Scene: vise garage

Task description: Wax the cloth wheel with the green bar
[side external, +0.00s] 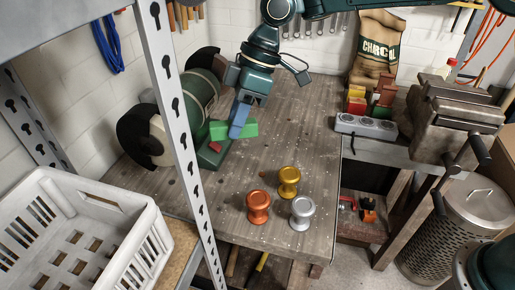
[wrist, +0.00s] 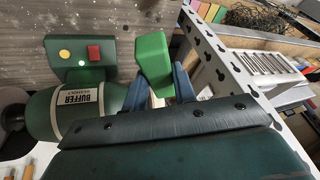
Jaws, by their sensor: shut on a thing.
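My gripper (side external: 238,128) is shut on the green bar (side external: 250,128), holding it across the blue fingers in front of the buffer. In the wrist view the green bar (wrist: 153,62) sticks out past the fingertips. The buffer (side external: 199,92) has a green motor body and stands at the back left of the bench. Its pale cloth wheel (side external: 158,142) is at the near left end, beside a dark guard; the bar is to its right and apart from it. In the wrist view the buffer (wrist: 72,108) shows a lit green lamp and red and yellow buttons. The wheel's face is hard to make out there.
Orange (side external: 258,207), gold (side external: 289,181) and silver (side external: 302,212) knobs stand on the bench front. A grey metal post (side external: 180,130) and a white basket (side external: 75,225) are at left. Coloured bars (side external: 383,91), a grey block (side external: 365,127) and a vise (side external: 455,110) are at right.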

